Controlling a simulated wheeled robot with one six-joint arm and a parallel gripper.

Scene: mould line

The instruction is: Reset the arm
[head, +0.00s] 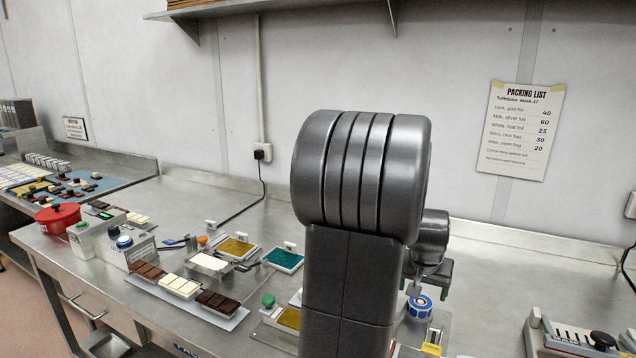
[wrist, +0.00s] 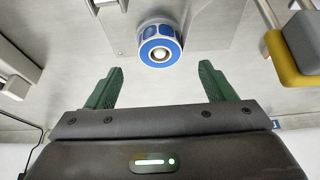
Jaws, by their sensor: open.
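My arm rises in the middle of the head view and hides part of the bench behind it. My gripper shows in the wrist view (wrist: 160,90) with its two green fingers wide apart and nothing between them. In the head view the gripper is mostly hidden behind my arm. A round blue and white knob (wrist: 160,47) lies ahead of the fingertips in the wrist view, apart from them. The same blue knob (head: 419,307) stands on the bench just right of my arm in the head view, below the gripper.
A tray of dark and white chocolate bars (head: 180,286) lies left of my arm. A red pot (head: 58,217), a gold-topped mould (head: 235,247) and a green-topped mould (head: 283,260) stand on the steel bench. A grey device (head: 575,335) is at right. The bench behind it is clear.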

